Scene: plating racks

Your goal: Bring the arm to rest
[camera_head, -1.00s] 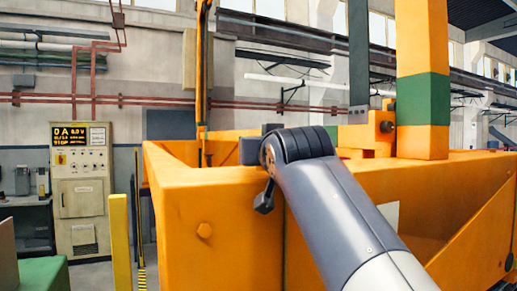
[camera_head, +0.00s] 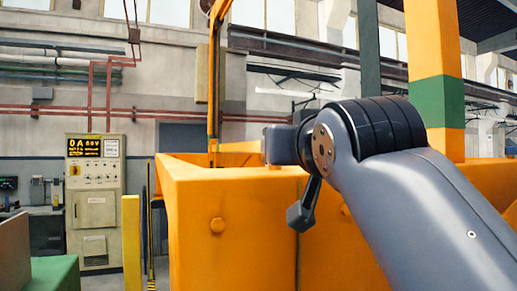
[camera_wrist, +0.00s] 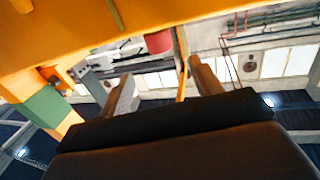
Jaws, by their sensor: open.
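My arm rises from the lower right of the head view, its dark ribbed joint in front of the orange frame. My gripper (camera_wrist: 160,82) shows in the wrist view as two brownish fingers spread apart, with nothing between them. In the head view I cannot make out the fingers.
A beige control cabinet (camera_head: 95,195) with a lit display stands at left. A yellow post (camera_head: 131,240) and a green block (camera_head: 55,274) are nearer. An orange and green column (camera_head: 436,95) rises behind my arm. The wrist view shows a red cylinder (camera_wrist: 158,42).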

